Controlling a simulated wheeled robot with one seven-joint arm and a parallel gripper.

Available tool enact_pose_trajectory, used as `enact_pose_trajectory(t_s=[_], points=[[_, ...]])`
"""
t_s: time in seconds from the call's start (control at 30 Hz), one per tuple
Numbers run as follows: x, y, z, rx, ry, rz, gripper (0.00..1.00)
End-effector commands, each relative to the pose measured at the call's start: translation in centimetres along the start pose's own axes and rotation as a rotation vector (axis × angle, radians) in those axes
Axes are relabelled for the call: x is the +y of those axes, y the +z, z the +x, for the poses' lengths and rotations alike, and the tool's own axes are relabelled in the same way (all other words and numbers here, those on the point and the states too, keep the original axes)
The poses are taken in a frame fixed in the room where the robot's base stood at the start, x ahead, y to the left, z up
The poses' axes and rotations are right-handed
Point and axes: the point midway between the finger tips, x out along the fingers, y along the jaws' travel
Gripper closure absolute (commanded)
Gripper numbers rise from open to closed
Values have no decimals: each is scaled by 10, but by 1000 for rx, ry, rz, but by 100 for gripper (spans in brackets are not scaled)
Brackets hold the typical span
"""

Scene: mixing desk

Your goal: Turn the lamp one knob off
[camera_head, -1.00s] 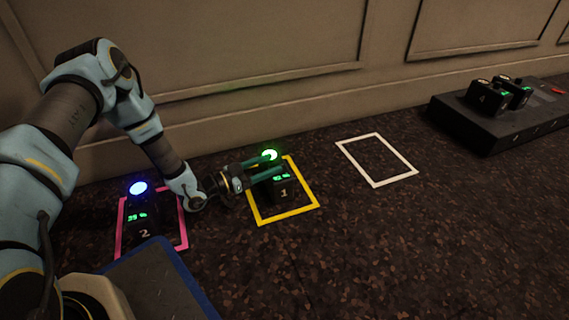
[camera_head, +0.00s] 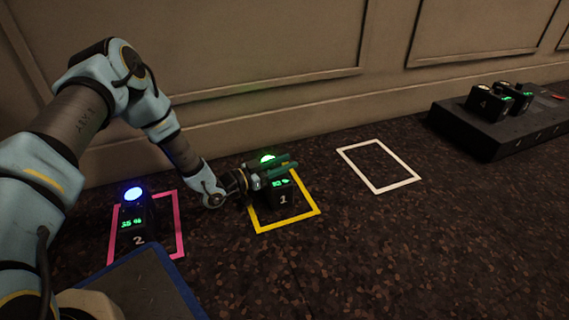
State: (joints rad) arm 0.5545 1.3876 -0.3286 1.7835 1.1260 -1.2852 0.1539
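Lamp one (camera_head: 283,198) is a dark box marked 1 inside a yellow outline on the floor. Its top light glows green, and its small green display reads a percentage too blurred to be sure of. My gripper (camera_head: 291,167) reaches in from the left, level with the top of the box. Its two teal fingers are apart, one in front of the green light and one just above the display. They hide most of the box's top, so the knob and any contact with it cannot be made out.
Lamp two (camera_head: 138,238), glowing blue, stands in a pink outline (camera_head: 181,225) at left. A white outline (camera_head: 414,181) at right is empty. A black console (camera_head: 490,141) with dark boxes on it, one marked 4, stands far right.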

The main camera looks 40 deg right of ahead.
Motion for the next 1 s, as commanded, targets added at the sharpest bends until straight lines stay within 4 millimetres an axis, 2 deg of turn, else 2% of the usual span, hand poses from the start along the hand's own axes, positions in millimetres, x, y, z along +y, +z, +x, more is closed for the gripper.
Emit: enact_pose_trajectory(t_s=[0.03,0.3,0.73,1.0], points=[[0,0,0,0,0,0,70],[0,0,0,0,0,0,100],[0,-1,0,0,-16,-1,100],[-3,-4,-1,-2,-140,-4,100]])
